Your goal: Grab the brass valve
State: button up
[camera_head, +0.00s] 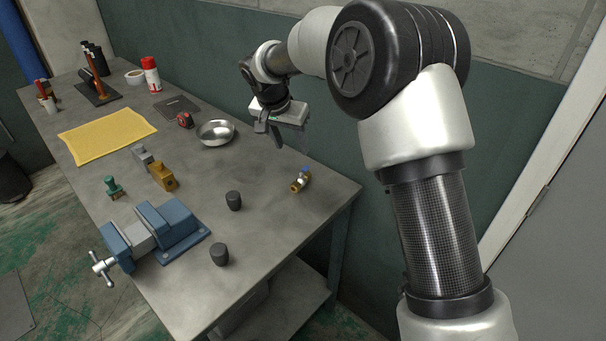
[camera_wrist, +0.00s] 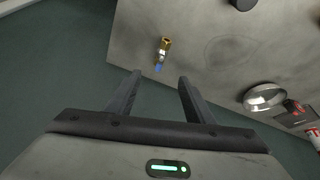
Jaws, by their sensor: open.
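The brass valve (camera_head: 300,180) is small, with a blue handle, and lies on the grey workbench near its right edge in the head view. In the wrist view the brass valve (camera_wrist: 164,49) lies ahead of the gap between the fingers, blue end toward me. My gripper (camera_head: 274,138) is above the bench's far long edge, behind the valve and to its left. It is open and empty, with both fingers apart in the wrist view (camera_wrist: 158,90).
Two dark cylinders (camera_head: 233,201) stand left of the valve. A metal bowl (camera_head: 216,132) is beyond it. A blue vise (camera_head: 160,231) sits at the bench's near left. A yellow cloth (camera_head: 107,135) and a red-white can (camera_head: 151,74) lie farther off. A green wall (camera_head: 400,200) borders the bench.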

aim_at(300, 174)
jog(key=x, duration=1.2)
jog(key=p+x, duration=0.1)
jog(key=x, duration=0.4)
jog(key=shift+w+a+f, duration=0.15)
jog(key=shift+a+f, duration=0.15)
jog(key=shift+f, duration=0.1)
grip_shut()
